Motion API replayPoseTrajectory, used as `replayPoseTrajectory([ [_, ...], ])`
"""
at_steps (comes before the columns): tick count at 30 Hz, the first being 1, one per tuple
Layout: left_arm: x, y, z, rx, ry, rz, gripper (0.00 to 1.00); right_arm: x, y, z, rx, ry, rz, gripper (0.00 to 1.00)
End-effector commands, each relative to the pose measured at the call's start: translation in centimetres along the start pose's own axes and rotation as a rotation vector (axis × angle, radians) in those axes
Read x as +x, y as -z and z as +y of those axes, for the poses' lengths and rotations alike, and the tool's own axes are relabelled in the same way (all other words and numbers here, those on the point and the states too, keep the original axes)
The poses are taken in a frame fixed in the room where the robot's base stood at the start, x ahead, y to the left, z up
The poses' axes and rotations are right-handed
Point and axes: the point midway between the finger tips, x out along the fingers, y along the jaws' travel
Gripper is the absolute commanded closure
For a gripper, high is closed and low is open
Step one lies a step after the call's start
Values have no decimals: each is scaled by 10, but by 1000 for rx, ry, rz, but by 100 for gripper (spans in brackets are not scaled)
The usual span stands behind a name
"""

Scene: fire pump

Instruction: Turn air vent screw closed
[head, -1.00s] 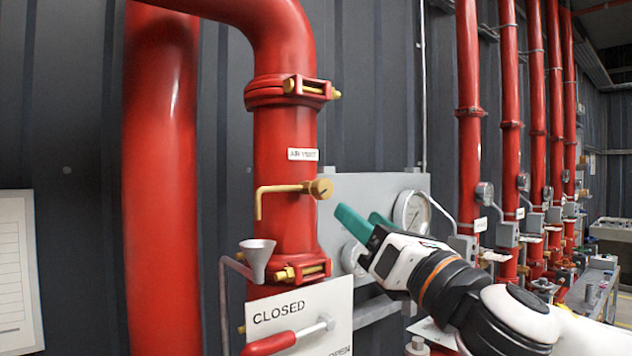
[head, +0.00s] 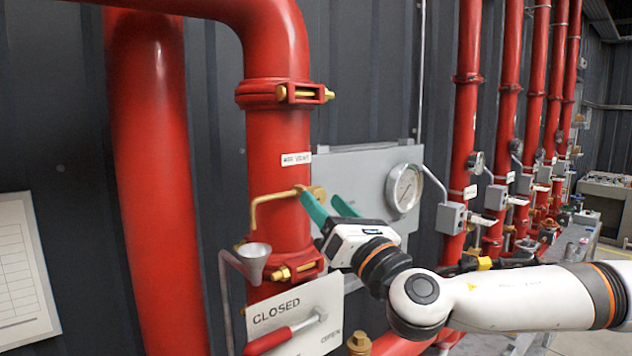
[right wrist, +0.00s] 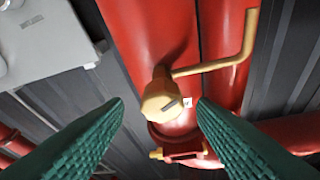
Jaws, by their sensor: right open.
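The brass air vent screw (head: 318,192) sticks out of the upright red pipe (head: 278,150), below the white air vent label (head: 297,159). Its bent brass outlet tube (head: 256,212) points down on the left. My left gripper is not in view.
A grey funnel (head: 254,262) stands below the outlet tube. A sign reading CLOSED and OPEN (head: 318,305) with a red lever (head: 268,341) is lower down. A grey panel with a round gauge (head: 404,188) is behind my right gripper.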

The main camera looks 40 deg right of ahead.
Motion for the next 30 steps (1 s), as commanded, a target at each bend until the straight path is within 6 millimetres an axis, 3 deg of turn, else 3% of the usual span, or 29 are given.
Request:
replayPoseTrajectory([
  [9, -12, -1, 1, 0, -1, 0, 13, 31, 0, -1, 0, 2, -2, 48],
  [20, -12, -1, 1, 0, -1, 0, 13, 35, 0, -2, 2, 4, 0, 48],
  [28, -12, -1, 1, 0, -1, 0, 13, 35, 0, -2, 2, 3, 0, 89],
  [30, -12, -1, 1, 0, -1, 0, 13, 35, 0, -2, 2, 3, 0, 93],
])
